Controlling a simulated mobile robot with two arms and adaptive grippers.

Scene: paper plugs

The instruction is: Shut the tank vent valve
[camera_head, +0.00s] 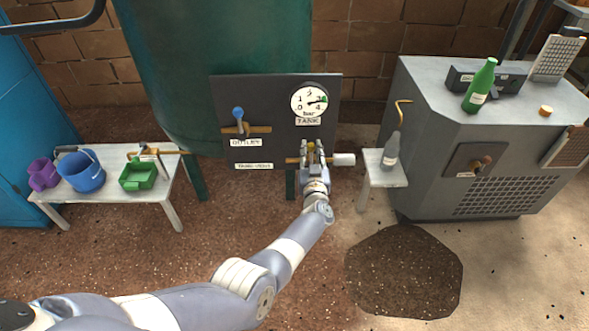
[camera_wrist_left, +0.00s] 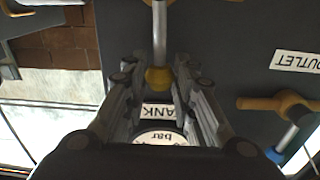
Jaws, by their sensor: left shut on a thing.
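The tank vent valve is a brass pipe (camera_head: 293,160) set low on the dark panel, right of the TANK VENT label (camera_head: 253,166). Its grey lever (camera_wrist_left: 160,35) has a yellow end (camera_wrist_left: 157,79) and stands across the pipe, pointing up towards the gauge. My left gripper (camera_head: 312,153) reaches up from below in the head view. Its fingers, also in the left wrist view (camera_wrist_left: 158,95), are shut around the yellow end. The fingers hide much of the valve in the head view. My right gripper is not in view.
The outlet valve (camera_head: 238,126) with its blue handle sits upper left, and the pressure gauge (camera_head: 309,102) above. A bench (camera_head: 105,160) stands left. A dark patch (camera_head: 405,270) marks the floor.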

